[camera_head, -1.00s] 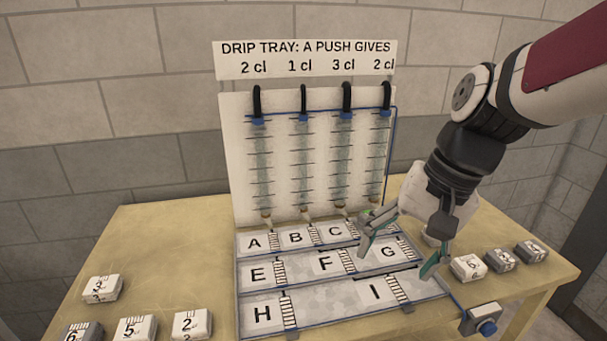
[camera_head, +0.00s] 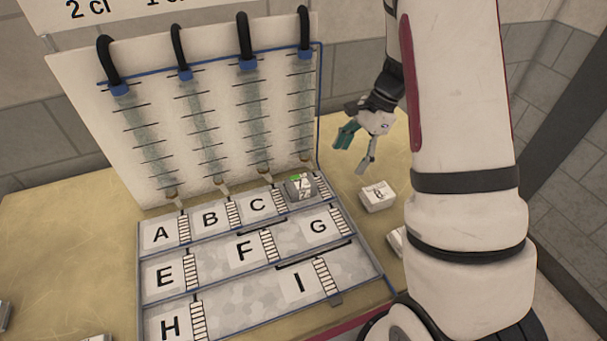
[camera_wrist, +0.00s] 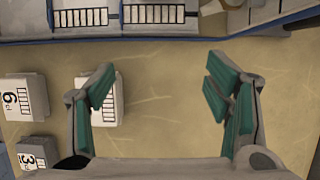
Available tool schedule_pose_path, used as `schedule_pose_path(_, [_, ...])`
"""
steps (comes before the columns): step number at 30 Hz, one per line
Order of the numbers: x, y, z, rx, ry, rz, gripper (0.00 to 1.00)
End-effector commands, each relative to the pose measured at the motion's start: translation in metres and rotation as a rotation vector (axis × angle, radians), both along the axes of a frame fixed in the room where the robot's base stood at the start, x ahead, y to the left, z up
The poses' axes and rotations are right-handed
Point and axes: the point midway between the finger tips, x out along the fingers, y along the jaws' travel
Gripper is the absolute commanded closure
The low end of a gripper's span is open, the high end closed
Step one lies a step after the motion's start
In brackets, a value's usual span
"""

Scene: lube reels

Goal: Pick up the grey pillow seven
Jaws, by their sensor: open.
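A grey pillow (camera_head: 301,187) with a white label and a green mark lies in the top row of the tray, right of C. Its number is small and looks like a 7, but I cannot be sure. My gripper (camera_head: 355,150) is open and empty, behind and to the right of that pillow, beyond the tray's right side. In the wrist view my gripper (camera_wrist: 160,90) has its fingers wide apart over the yellow table. A white pillow (camera_wrist: 110,100) shows partly behind the left finger.
The lettered tray (camera_head: 345,258) stands before an upright board with tubes (camera_head: 215,110). A white pillow (camera_head: 377,195) lies right of it on the table. The wrist view also shows a white six (camera_wrist: 25,97) and a grey three (camera_wrist: 35,153). My arm hides the table's right part.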

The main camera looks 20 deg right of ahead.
Motion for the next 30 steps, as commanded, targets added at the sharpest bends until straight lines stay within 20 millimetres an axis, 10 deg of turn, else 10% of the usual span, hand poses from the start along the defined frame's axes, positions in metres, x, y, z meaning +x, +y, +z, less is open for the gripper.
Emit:
schedule_pose_path(15, [-0.002, 0.091, 0.001, 0.001, 0.001, 0.005, 0.28])
schedule_pose_path(30, [-0.002, 0.127, -0.026, 0.000, 0.004, 0.003, 0.28])
